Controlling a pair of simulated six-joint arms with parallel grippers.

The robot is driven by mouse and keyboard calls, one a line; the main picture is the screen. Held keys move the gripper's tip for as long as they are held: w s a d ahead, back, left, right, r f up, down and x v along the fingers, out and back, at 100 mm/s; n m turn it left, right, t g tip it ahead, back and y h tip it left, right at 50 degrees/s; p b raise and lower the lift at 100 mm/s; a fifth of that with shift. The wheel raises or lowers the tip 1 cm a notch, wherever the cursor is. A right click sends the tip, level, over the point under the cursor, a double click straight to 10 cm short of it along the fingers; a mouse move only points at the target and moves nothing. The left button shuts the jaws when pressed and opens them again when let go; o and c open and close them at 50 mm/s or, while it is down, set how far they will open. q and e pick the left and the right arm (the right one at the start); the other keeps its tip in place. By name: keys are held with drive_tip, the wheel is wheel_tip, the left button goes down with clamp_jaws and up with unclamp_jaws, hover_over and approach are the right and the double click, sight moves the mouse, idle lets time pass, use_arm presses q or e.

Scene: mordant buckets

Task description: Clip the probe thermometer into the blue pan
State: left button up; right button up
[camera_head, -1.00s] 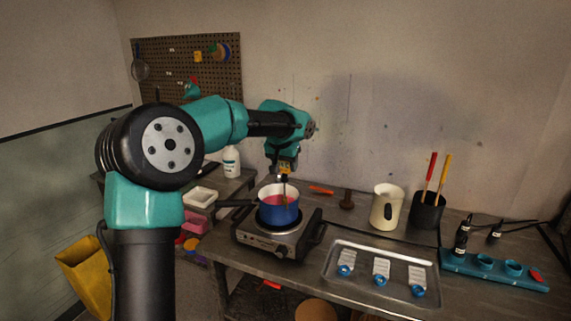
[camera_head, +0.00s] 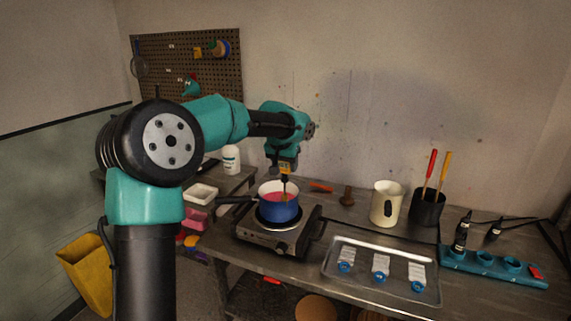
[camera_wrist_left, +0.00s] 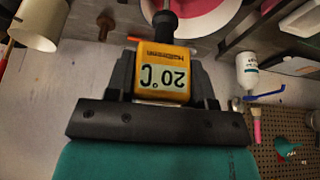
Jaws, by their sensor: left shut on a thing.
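The blue pan (camera_head: 279,211) sits on the hot plate, with a white inside and pink-red liquid in it. The probe thermometer has a yellow body (camera_head: 285,168) and a thin dark stem pointing down over the pan's opening. My left gripper (camera_head: 284,166) is shut on the thermometer's body above the pan. In the left wrist view the thermometer (camera_wrist_left: 163,72) sits between the dark fingers, its display reading 20 °C upside down. Part of the pan (camera_wrist_left: 203,12) shows behind it. I cannot tell whether the stem touches the liquid or rim. My right gripper is out of view.
The hot plate (camera_head: 271,245) stands at the bench's left. A metal tray (camera_head: 335,282) holds several white strips with blue parts. Right of the pan are a cream jug (camera_head: 387,208), a black cup (camera_head: 427,212) with two handles, and a teal rack (camera_head: 493,272).

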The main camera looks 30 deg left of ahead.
use_arm(q)
drive_tip(key=shift+f, duration=2.45)
idle(1.6)
drive_tip(key=o, duration=1)
drive_tip(key=shift+r, duration=0.1)
drive_tip(key=v, duration=1.7)
drive_tip(key=shift+s+r, duration=0.1)
